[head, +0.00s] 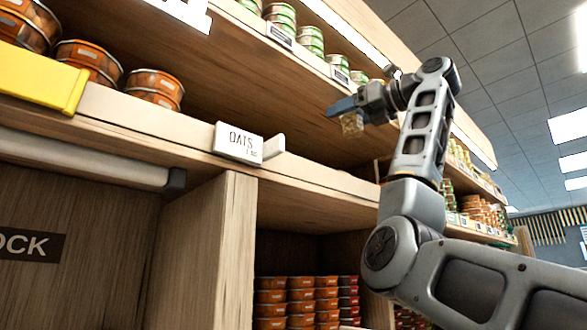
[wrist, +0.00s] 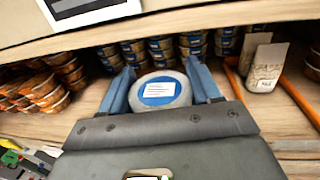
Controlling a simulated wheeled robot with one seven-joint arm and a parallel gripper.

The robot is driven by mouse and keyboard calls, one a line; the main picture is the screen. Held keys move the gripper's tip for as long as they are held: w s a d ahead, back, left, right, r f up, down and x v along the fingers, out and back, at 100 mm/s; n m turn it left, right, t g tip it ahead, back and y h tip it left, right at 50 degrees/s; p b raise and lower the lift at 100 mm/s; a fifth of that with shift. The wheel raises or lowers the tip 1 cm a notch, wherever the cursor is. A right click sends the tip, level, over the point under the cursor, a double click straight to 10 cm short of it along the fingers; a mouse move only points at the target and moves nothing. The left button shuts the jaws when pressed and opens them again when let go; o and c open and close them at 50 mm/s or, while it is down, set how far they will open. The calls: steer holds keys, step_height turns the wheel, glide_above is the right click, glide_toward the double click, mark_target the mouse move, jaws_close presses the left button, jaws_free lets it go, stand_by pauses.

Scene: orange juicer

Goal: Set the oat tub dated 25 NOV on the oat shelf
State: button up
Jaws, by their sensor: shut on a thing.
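My gripper (head: 345,108) is raised at the upper shelf level, to the right of the OATS sign (head: 239,143) in the head view. It is shut on a small oat tub (head: 352,126), which hangs below the blue fingers. In the wrist view the tub's round blue lid (wrist: 158,91) with a white label sits between the two fingers (wrist: 160,84). The print is too small to read, so the date cannot be told. The oat shelf (head: 300,172) carries the sign on its front edge. The board behind the sign looks bare, though its depth is hidden.
Orange tubs (head: 155,88) stand left of the sign, near a yellow strip (head: 45,75). Green tubs (head: 312,40) line the shelf above. Orange tubs (head: 300,300) fill the lower bay. The wrist view shows stacked blue-labelled tubs (wrist: 160,50), pale packets (wrist: 266,66) and orange rails (wrist: 296,97).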

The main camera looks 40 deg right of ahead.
steer(key=w+a+f, duration=0.1)
steer(key=w+f, duration=0.1)
steer(key=w+a+f, duration=0.1)
steer(key=w+a, duration=0.1)
steer(key=w, duration=0.1)
steer(key=w+a+f+p, duration=0.1)
steer(key=w+f, duration=0.1)
steer(key=w, duration=0.1)
steer(key=shift+a+f, duration=0.2)
steer(key=shift+f, duration=2.05)
steer(key=shift+f, duration=0.15)
steer(key=o, duration=1.1)
steer(key=shift+r, duration=0.2)
steer(key=s+b, duration=0.1)
steer(key=s, duration=0.3)
steer(key=s+d, duration=0.1)
steer(key=s, duration=0.3)
steer(key=s+d+b, duration=0.1)
steer(key=s, duration=0.3)
steer(key=shift+d+b, duration=0.15)
steer(key=shift+b, duration=0.15)
